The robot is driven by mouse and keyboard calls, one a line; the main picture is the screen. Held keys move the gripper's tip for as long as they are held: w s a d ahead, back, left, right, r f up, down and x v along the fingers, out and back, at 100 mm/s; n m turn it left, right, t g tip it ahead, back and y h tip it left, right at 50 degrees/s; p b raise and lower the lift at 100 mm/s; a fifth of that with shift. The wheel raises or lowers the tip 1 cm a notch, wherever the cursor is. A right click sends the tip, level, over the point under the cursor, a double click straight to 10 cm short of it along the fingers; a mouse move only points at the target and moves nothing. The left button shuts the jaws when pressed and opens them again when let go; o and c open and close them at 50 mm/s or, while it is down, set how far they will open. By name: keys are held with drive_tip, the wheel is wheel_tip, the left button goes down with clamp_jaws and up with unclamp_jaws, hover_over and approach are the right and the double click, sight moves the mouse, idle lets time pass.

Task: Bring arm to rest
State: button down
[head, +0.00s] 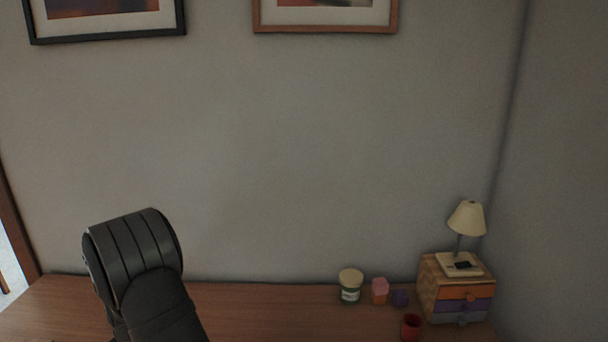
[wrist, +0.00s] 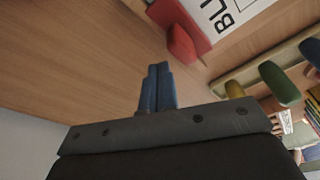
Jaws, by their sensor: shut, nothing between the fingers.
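My gripper (wrist: 157,88) shows in the wrist view as two blue fingers pressed together, with nothing between them. The fingers are seen against a brown wooden surface (wrist: 80,55). A red object (wrist: 181,43) lies beyond the fingertips, apart from them in the picture. In the head view my dark arm rises at the lower left in front of the wooden desk; the gripper itself is not visible there.
On the desk (head: 255,310) in the head view stand a lidded jar (head: 350,287), a pink object (head: 379,290), a purple object (head: 401,298), a red cup (head: 411,327) and a drawer box (head: 428,287) bearing a lamp (head: 467,218). The wrist view shows a white lettered item (wrist: 238,14) and a green cylinder (wrist: 279,83).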

drive_tip(key=w+a+v, duration=0.1)
drive_tip(key=v, duration=0.5)
drive_tip(key=f, duration=0.5)
drive_tip(key=shift+s+f, duration=0.15)
drive_tip(key=shift+s, duration=0.1)
drive_tip(key=w, duration=0.2)
drive_tip(key=w+f, duration=0.1)
drive_tip(key=shift+w+f, duration=0.25)
drive_tip(key=shift+w, duration=0.15)
drive_tip(key=v, duration=0.2)
drive_tip(key=shift+a+r, duration=0.2)
drive_tip(key=shift+r, duration=0.35)
